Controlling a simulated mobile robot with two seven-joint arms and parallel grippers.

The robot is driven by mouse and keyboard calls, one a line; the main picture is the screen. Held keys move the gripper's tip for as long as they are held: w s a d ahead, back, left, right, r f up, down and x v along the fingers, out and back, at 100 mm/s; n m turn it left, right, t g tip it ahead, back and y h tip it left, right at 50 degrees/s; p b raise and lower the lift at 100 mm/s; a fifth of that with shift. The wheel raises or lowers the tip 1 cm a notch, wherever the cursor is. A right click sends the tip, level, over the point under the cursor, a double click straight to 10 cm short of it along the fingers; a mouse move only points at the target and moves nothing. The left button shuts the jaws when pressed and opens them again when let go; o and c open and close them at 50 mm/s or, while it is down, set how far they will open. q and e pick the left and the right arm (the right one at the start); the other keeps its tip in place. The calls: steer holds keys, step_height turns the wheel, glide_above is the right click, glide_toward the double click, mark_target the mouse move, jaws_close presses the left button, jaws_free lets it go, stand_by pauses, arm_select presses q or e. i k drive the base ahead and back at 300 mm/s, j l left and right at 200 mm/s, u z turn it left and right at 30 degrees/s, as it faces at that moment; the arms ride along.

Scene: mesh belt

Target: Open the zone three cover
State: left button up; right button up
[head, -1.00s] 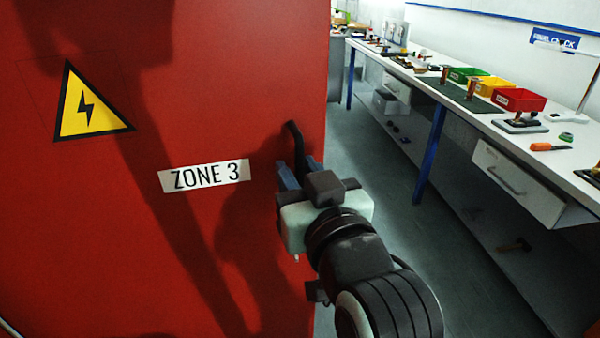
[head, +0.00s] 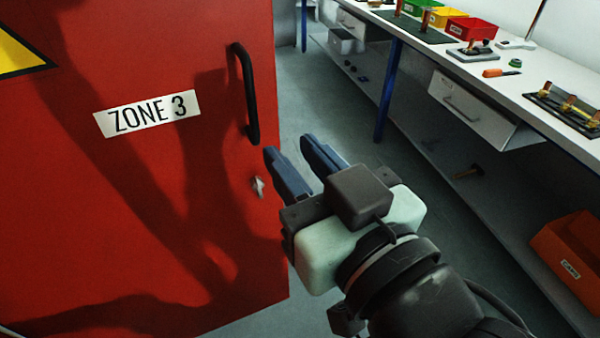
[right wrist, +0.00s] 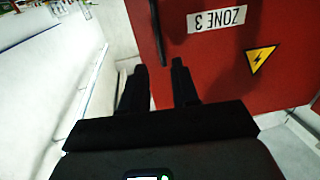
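The red zone three cover (head: 150,190) fills the left of the head view, with a white "ZONE 3" label (head: 147,113) and a black bar handle (head: 245,95) upright near its right edge. A small metal latch or lock (head: 258,187) sits below the handle. My right gripper (head: 290,147) is open and empty, just right of the cover's edge and apart from the handle. In the right wrist view the two fingers (right wrist: 158,62) are spread, with the handle (right wrist: 157,28) beyond their tips. My left gripper is not in view.
A long white workbench (head: 440,50) with bins, tools and a drawer (head: 470,108) runs along the right. An orange crate (head: 575,255) stands low at the right. Grey floor (head: 330,110) lies open between cover and bench.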

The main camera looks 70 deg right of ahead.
mark_target(134, 134)
steer(key=k+j, duration=0.75)
steer(key=j, duration=0.25)
